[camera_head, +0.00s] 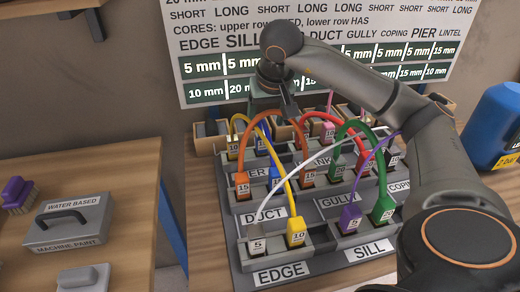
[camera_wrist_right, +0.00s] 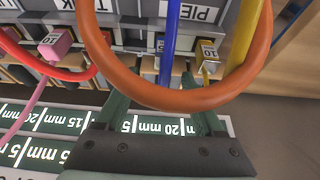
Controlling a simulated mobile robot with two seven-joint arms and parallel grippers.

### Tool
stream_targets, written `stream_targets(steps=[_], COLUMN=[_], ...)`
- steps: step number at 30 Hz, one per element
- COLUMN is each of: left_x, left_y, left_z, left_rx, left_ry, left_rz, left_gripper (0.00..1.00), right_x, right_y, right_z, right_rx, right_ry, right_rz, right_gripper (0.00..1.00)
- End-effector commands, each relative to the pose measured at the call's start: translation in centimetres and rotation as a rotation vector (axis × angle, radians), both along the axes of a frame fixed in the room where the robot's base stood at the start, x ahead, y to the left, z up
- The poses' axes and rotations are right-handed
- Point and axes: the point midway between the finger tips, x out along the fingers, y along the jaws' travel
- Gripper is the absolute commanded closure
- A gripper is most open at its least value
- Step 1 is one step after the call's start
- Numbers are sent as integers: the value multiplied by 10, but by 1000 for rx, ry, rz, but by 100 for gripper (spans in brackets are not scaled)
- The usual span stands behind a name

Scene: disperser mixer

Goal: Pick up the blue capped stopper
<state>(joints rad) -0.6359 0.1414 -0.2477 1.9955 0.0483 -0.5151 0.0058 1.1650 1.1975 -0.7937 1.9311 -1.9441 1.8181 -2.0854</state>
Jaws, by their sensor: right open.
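Blue stoppers (camera_head: 263,141) sit in the back left of the grey rack (camera_head: 236,254), partly hidden behind orange and yellow hoses. In the right wrist view a blue hose (camera_wrist_right: 171,40) runs up the middle, between the orange hose (camera_wrist_right: 150,98) and the yellow one (camera_wrist_right: 243,35); its end is partly hidden. My right gripper (camera_head: 276,106) is above the back of the rack, pointing down near the top of the orange hose. In the right wrist view its fingers (camera_wrist_right: 163,108) are apart, with the orange hose crossing in front of them. Nothing shows held. My left gripper is not in view.
Looped hoses with several coloured numbered stoppers crowd the rack. Small cardboard bins (camera_head: 208,138) stand behind it, below the sign board (camera_head: 330,50). A blue drum (camera_head: 493,125) is at right.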

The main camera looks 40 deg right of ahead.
Motion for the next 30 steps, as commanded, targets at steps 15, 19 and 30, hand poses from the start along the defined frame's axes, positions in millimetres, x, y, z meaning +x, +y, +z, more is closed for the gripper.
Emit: stream_targets(steps=[15, 19, 30], left_x=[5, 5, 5], left_y=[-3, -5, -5], left_z=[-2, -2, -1], left_rx=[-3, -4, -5], left_ry=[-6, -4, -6], left_rz=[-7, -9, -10], left_gripper=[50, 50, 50], right_x=[19, 22, 22], right_y=[-5, -7, -7], right_z=[-57, -64, -63], right_rx=[0, 0, 0], right_ry=[2, 0, -1], right_rz=[-1, 0, 0], right_gripper=[30, 30, 48])
